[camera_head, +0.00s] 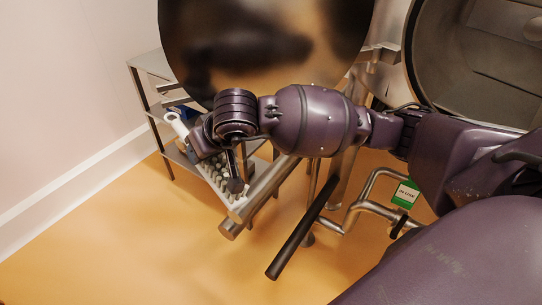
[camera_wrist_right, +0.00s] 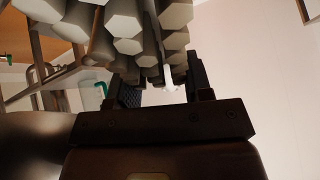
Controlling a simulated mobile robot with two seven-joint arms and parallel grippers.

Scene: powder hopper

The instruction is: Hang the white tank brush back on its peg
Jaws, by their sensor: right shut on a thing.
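The white tank brush shows in the head view as a white handle end (camera_head: 177,126) and a head of pale bristles (camera_head: 216,178). Its middle is hidden behind my right wrist. In the right wrist view its thick, pale bristle tufts (camera_wrist_right: 125,25) fill the top, close in front of the fingers. My right gripper (camera_wrist_right: 165,85) is shut on the brush; in the head view the gripper (camera_head: 197,139) is largely covered by my own arm. I cannot make out the peg in either view. My left gripper is in neither view.
A metal shelf rack (camera_head: 150,64) stands by the pale wall at left. A large polished vessel (camera_head: 265,45) is behind my arm, and a round open hopper (camera_head: 480,45) is at right. Bent pipes carry a green tag (camera_head: 405,195). Orange floor is clear at lower left.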

